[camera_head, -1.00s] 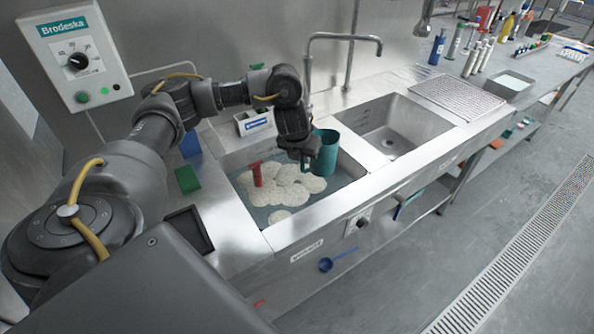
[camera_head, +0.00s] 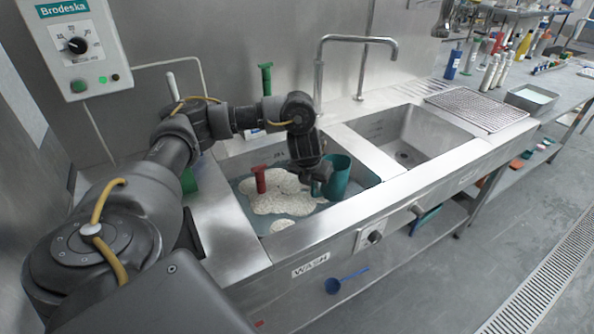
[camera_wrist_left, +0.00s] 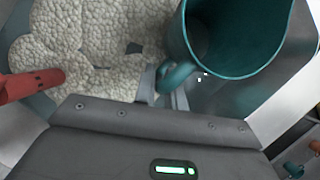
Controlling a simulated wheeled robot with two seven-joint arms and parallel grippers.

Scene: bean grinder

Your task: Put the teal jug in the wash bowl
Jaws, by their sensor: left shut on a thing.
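The teal jug (camera_head: 338,177) is upright, its mouth facing up, inside the right part of the wash bowl (camera_head: 320,218), the left basin with foam and water. My left gripper (camera_head: 319,184) is at the jug's left side, shut on its handle. In the left wrist view the jug (camera_wrist_left: 238,40) fills the upper right, and its handle (camera_wrist_left: 178,76) runs down to my gripper. The jug's base is hidden, so I cannot tell whether it touches the bowl's bottom. My right gripper is not in view.
A red-handled thing (camera_head: 260,179) stands up from the foam (camera_head: 283,193) left of the jug; it also shows in the left wrist view (camera_wrist_left: 30,85). The tap (camera_head: 357,40) rises behind the basins. An empty second basin (camera_head: 405,150) lies to the right.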

